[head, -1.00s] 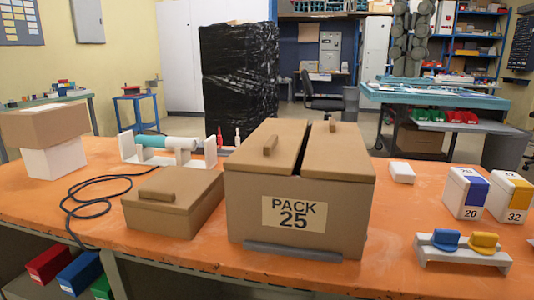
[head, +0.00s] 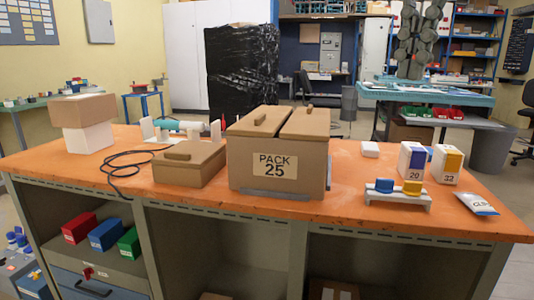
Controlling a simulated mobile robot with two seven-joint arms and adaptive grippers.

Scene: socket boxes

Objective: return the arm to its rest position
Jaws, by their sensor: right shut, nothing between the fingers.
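My right gripper (head: 412,70) shows as a dark grey, jointed shape at the top right, reaching down from the upper picture edge. It is shut with nothing in it, and it is clear of the things on the orange workbench (head: 350,216). The rest of the right arm is out of the picture. My left gripper is not in view.
On the bench stand the PACK 25 carton (head: 245,167), a smaller brown box (head: 200,170), a black cable (head: 118,172), boxes 20 (head: 411,165) and 32 (head: 446,168), a grey holder (head: 397,200) and a silver packet (head: 477,203).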

